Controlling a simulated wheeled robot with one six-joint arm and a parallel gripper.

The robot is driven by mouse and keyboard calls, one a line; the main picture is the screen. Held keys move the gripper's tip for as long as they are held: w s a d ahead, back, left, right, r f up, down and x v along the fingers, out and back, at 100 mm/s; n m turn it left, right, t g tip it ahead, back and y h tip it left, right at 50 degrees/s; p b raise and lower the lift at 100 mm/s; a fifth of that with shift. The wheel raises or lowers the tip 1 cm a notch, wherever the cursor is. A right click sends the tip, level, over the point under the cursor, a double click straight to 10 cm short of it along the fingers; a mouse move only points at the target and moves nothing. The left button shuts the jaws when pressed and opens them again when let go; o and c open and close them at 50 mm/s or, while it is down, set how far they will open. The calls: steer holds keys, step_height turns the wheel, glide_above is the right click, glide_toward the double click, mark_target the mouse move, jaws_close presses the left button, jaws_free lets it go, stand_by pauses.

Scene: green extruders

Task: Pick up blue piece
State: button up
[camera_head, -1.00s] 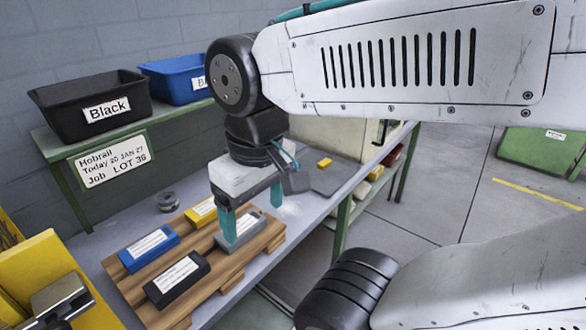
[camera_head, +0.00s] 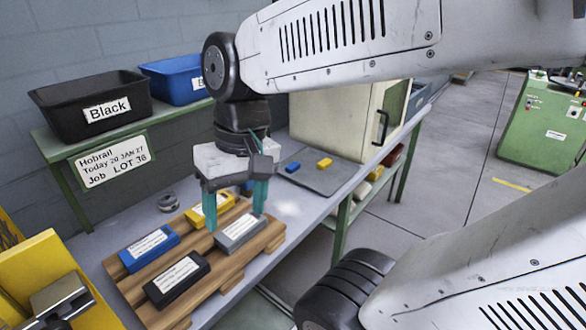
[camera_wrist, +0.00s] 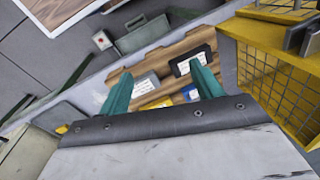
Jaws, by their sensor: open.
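A blue piece (camera_head: 149,248) with a white label lies on the left of a wooden board (camera_head: 228,268). It shows partly in the wrist view (camera_wrist: 190,93), beside the finger. A small blue block (camera_head: 292,166) lies on a grey mat farther back. My gripper (camera_head: 236,214) is open, above the board's far right part, near a grey labelled piece (camera_head: 240,231). A yellow labelled piece (camera_head: 197,215) lies partly behind a finger. A black labelled piece (camera_head: 178,279) lies at the board's front. In the wrist view my fingers (camera_wrist: 160,70) are apart, with nothing held between them.
A black bin (camera_head: 60,110) and a blue bin (camera_head: 170,85) stand on a shelf behind. A small yellow block (camera_head: 324,163) lies on the grey mat (camera_head: 335,180). A pale cabinet (camera_head: 330,125) stands behind the mat. A yellow rack (camera_head: 45,260) is at left.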

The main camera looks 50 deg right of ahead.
steer(key=w+d+f+m+t+y, duration=0.25)
steer(key=w+d+m, duration=0.25)
steer(key=w+m, duration=0.3)
steer(key=w+d+f+m+t+y, duration=0.15)
steer(key=w+d+m+y, duration=0.35)
steer(key=w, duration=0.5)
steer(key=m+t+h, duration=0.9)
steer(key=m, duration=1.1)
glide_toward(296, 167)
steer(key=shift+w+f, duration=0.15)
steer(key=shift+w, duration=0.4)
steer(key=shift+d+f, duration=0.2)
steer(key=shift+d, duration=0.1)
steer(key=x, duration=0.7)
steer(key=shift+w+a, duration=0.2)
steer(key=shift+w, duration=0.1)
steer(key=c, duration=0.8)
